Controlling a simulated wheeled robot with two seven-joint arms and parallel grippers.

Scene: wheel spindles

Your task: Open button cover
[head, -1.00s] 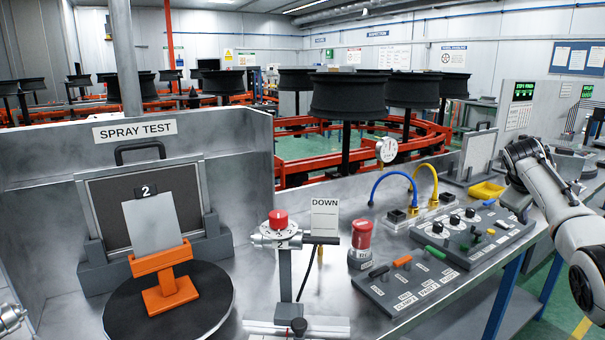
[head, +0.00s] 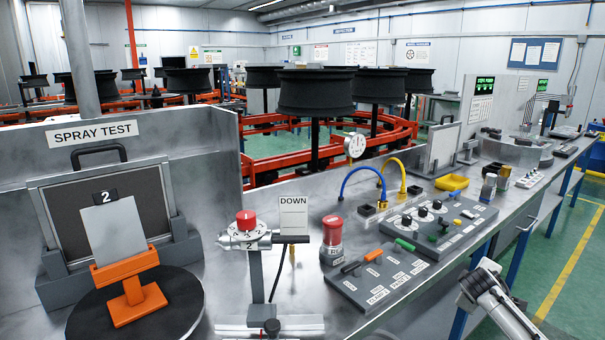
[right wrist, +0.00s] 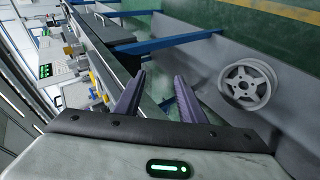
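A red, round-topped button unit (head: 332,240) stands on the metal bench in the head view, behind a grey panel with coloured levers. Its red body sits on a labelled grey base; I cannot tell a separate cover from the button. A second red knob (head: 246,219) tops the dial stand to its left. My right arm (head: 497,303) shows at the lower right of the head view, beside the bench front. In the right wrist view my right gripper (right wrist: 160,77) has its two fingers apart and nothing between them. My left gripper is not in view.
The lever panel (head: 377,280) and a second control panel (head: 440,226) lie on the bench. Blue and yellow hoses (head: 362,172) arch behind them. The right wrist view shows a wheel (right wrist: 248,84) beyond the fingers. Green floor lies right of the bench.

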